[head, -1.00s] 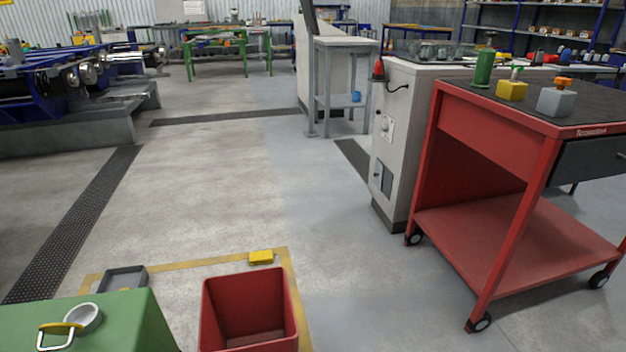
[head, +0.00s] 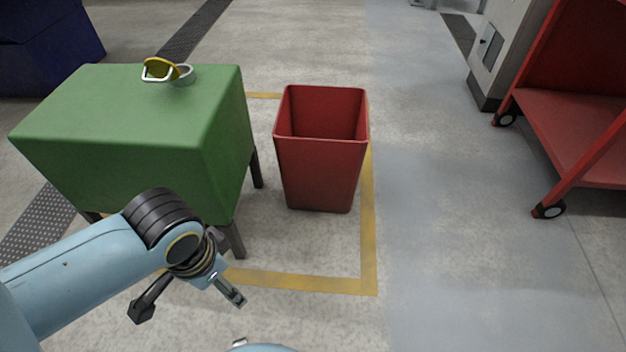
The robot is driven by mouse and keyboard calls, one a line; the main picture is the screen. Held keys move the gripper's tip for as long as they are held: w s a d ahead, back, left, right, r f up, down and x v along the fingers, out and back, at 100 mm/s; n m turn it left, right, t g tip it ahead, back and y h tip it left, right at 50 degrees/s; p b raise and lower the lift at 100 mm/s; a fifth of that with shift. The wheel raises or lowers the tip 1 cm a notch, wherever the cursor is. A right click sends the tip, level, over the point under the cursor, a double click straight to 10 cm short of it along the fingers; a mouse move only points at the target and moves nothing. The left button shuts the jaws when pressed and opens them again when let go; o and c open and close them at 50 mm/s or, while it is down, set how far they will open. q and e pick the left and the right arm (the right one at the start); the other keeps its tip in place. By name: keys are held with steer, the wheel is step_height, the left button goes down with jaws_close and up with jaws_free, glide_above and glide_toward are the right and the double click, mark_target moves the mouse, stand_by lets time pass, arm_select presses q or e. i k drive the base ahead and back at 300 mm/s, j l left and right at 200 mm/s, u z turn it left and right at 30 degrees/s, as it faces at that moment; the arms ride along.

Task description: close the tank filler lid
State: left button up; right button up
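The green tank (head: 130,115) stands on dark legs at the left of the head view. On its top is a grey filler ring (head: 186,76). The yellow lid (head: 162,68) with a pale metal handle stands tilted up at the ring's left side, so the filler looks open. My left gripper (head: 188,302) is low in front of the tank, well away from the lid. Its two dark fingers are spread apart with nothing between them. My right gripper is not in view.
An empty red bin (head: 320,165) stands on the floor just right of the tank, inside a yellow floor line (head: 300,282). A red cart (head: 560,120) is at the far right. The floor between bin and cart is clear.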

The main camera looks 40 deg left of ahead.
mark_target(164, 70)
steer(key=u, duration=1.3)
